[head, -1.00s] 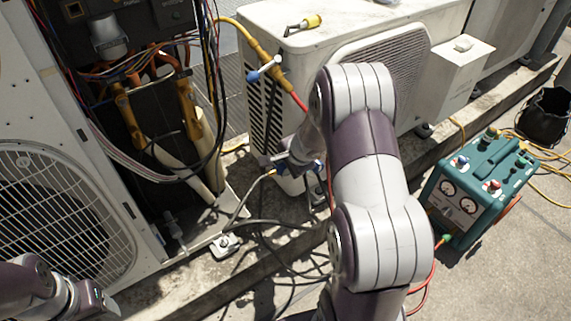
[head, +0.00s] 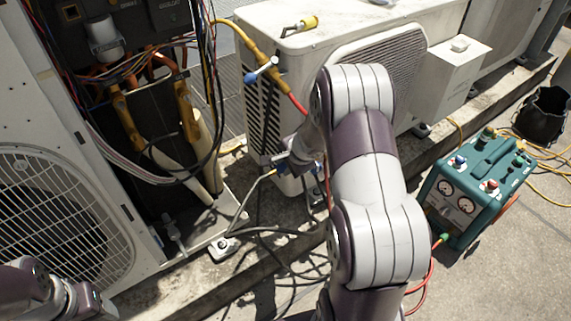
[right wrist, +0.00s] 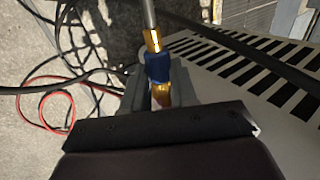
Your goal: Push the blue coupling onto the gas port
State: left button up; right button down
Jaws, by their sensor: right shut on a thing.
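The blue coupling (right wrist: 158,68) shows in the right wrist view between the grey jaws of my right gripper (right wrist: 156,90), which is shut on it. A brass fitting (right wrist: 152,40) meets the coupling's far end, in line with a grey metal tube (right wrist: 148,12). More brass shows at its near end, partly hidden by the gripper body. I cannot tell for sure which brass part is the gas port or whether the coupling is fully seated. In the head view my right gripper (head: 287,163) is low beside the white condenser, small and partly hidden. My left gripper (head: 88,300) is at the bottom left edge, its jaws unclear.
An open unit with loose wires (head: 140,90) stands left. Dark cables (head: 270,245) lie below. A green gauge machine (head: 475,185) stands right.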

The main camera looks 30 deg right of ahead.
jog(key=c, duration=0.8)
grip_release()
jog(key=shift+d, duration=0.1)
jog(key=shift+a, duration=0.3)
jog(key=a+b, duration=0.2)
jog(key=a, duration=0.5)
jog(key=shift+s, duration=0.35)
